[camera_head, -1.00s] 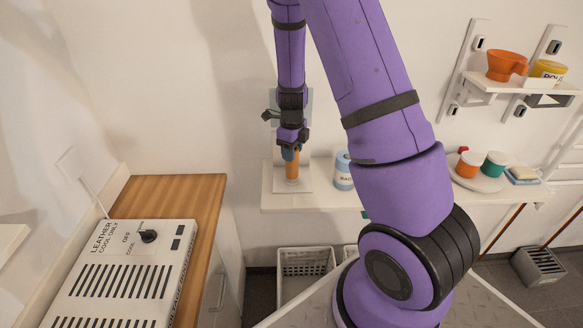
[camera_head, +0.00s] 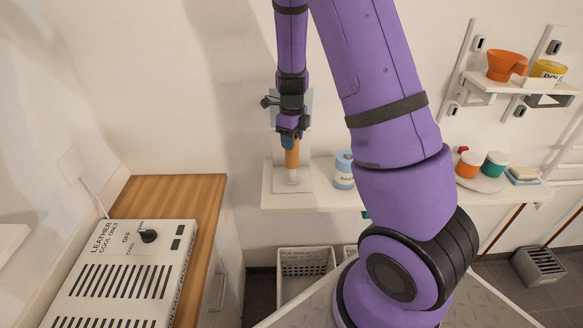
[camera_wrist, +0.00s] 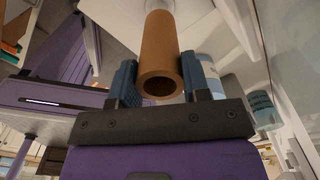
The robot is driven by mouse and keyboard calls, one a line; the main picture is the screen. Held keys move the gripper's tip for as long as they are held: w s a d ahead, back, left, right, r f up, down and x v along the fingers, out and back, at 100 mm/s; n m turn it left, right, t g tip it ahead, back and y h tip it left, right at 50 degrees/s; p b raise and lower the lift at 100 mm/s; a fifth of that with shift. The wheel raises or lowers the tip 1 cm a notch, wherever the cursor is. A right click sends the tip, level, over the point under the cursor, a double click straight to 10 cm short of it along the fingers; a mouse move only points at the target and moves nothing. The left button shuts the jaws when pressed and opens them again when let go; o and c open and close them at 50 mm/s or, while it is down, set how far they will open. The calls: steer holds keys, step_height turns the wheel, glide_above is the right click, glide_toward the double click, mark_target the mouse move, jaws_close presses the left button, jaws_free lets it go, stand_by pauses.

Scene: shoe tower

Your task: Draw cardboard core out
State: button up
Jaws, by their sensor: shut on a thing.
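The cardboard core is an orange-brown tube (camera_head: 292,155), upright between the fingers of my gripper (camera_head: 290,140) above the white shelf. In the wrist view the core (camera_wrist: 160,62) shows its hollow open end toward the camera, and the blue fingers of my gripper (camera_wrist: 160,85) press on it from both sides. Below the core stands a white holder with a flat base (camera_head: 292,183) on the shelf. A short pale post shows under the core's lower end; I cannot tell whether the core still surrounds part of it.
A white and blue tin (camera_head: 343,170) stands on the shelf (camera_head: 325,199) close to the right of the holder. An orange jar (camera_head: 468,164) and a green jar (camera_head: 495,165) stand farther right. The wooden counter (camera_head: 180,195) at left holds a vented box.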

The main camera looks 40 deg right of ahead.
step_height(320, 180, up, 7)
stand_by(1.4)
stand_by(0.4)
